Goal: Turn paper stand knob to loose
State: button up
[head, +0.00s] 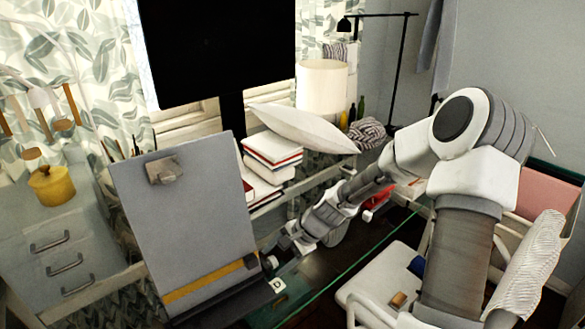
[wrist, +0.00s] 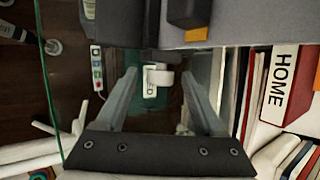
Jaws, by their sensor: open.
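The grey paper stand (head: 190,215) stands tilted on the desk at the left of the head view, with a clip at its top and a yellow strip near its base. Its small pale knob (head: 271,262) is at the lower right edge of the board. My gripper (head: 282,247) is open, with one finger on either side of the knob in the wrist view (wrist: 158,80). I cannot tell whether either finger touches it.
A white tag marked D (head: 277,285) lies beside the stand's base. Stacked books (head: 270,160) and a white pillow (head: 300,127) are behind the stand, below a black monitor (head: 215,50). In the wrist view, a book marked HOME (wrist: 283,85) is at the right and a power strip (wrist: 97,68) at the left.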

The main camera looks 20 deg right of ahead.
jog(key=g+h+p, duration=0.1)
jog(key=g+p, duration=0.1)
jog(key=m+g+p, duration=0.1)
jog(key=g+p, duration=0.1)
jog(key=shift+w+a+r+h, duration=0.15)
jog(key=shift+w+r+h, duration=0.05)
jog(key=shift+w+h, duration=0.2)
jog(key=w+p+v, duration=0.1)
jog(key=p+v, duration=0.1)
jog(key=v, duration=1.6)
jog(key=s+a+r+n+t+h, duration=0.2)
jog(key=s+r+n, duration=0.4)
jog(key=s+r, duration=0.4)
jog(key=shift+s+a+r+n+h, duration=0.3)
jog(key=shift+a+r+h, duration=0.4)
jog(key=shift+a+r, duration=0.35)
jog(key=shift+a+f, duration=0.1)
jog(key=shift+f, duration=0.05)
jog(key=w+d+f+m+g+y+b, duration=0.3)
jog(key=w+f+m+g+b, duration=0.35)
jog(key=w+f, duration=0.7)
jog(key=shift+m+t, duration=0.35)
jog(key=shift+t, duration=0.6)
jog(key=b+x, duration=0.5)
jog(key=x, duration=1.2)
jog(key=shift+d, duration=0.1)
